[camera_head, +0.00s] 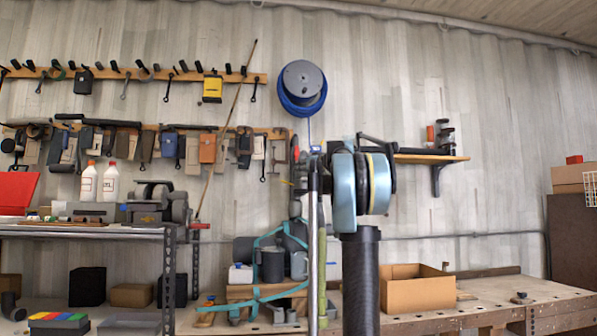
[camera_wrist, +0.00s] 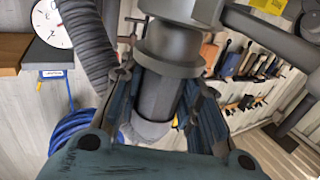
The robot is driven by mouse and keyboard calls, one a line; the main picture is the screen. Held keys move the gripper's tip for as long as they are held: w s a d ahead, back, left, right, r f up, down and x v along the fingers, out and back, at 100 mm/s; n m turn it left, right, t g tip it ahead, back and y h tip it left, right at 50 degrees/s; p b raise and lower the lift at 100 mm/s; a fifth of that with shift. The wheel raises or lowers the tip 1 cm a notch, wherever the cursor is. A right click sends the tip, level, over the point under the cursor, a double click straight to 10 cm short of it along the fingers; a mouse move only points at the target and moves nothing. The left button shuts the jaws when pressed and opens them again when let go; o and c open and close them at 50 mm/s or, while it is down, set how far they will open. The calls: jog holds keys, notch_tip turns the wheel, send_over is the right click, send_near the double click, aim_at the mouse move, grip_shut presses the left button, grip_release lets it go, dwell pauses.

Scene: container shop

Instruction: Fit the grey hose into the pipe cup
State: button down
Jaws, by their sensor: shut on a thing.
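In the wrist view my gripper (camera_wrist: 163,90) has its fingers on both sides of a dark cylinder, which looks like the end of the grey hose (camera_wrist: 80,40). The ribbed hose hangs at the upper left and passes behind the left finger. A grey elbow-like part shows behind the cylinder, low between the fingers. A wide grey collar (camera_wrist: 175,45), apparently the pipe cup, covers the cylinder's upper end. The two touch or overlap in the picture; depth of fit cannot be told. In the head view my arm's blue joint hides the gripper area.
Grey pipework runs from the collar to the upper right in the wrist view. A blue coil (camera_head: 302,105) hangs on the wall. A cardboard box (camera_head: 418,292) stands on the wooden bench (camera_head: 485,295). A small wall shelf (camera_head: 430,158) and tool racks line the wall.

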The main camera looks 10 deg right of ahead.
jog(key=shift+f, duration=1.1)
dwell(1.0)
jog(key=c, duration=1)
grip_release()
jog(key=shift+c, duration=0.2)
jog(key=shift+s, duration=0.1)
jog(key=v, duration=1.1)
jog(key=shift+s+d, duration=0.2)
jog(key=shift+s, duration=0.1)
